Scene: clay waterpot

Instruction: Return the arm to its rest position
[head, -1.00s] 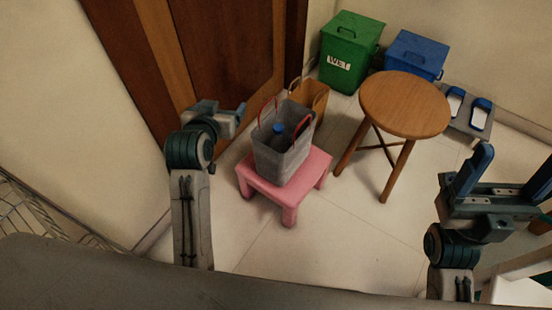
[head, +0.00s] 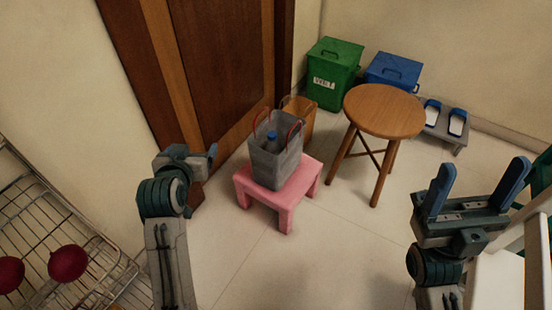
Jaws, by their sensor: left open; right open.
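My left arm rises at the left of the head view, and its gripper (head: 208,160) points to the right, in front of the door and left of the pink stool. It is open, with only part of the fingers showing, and I see nothing held in it. My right gripper (head: 478,188) is at the right, its two blue fingers pointing up and spread apart with nothing between them. Both grippers are apart from the grey bag (head: 270,168) with red handles. The bag stands on the pink stool (head: 285,198), and a blue-capped bottle (head: 272,140) is inside it.
A round wooden stool (head: 385,108), a green bin (head: 334,72), a blue bin (head: 392,70) and slippers on a low rack (head: 445,130) stand behind. A wire rack (head: 40,225) with dark red round items is at left. A white frame (head: 500,275) is at right. Front floor is clear.

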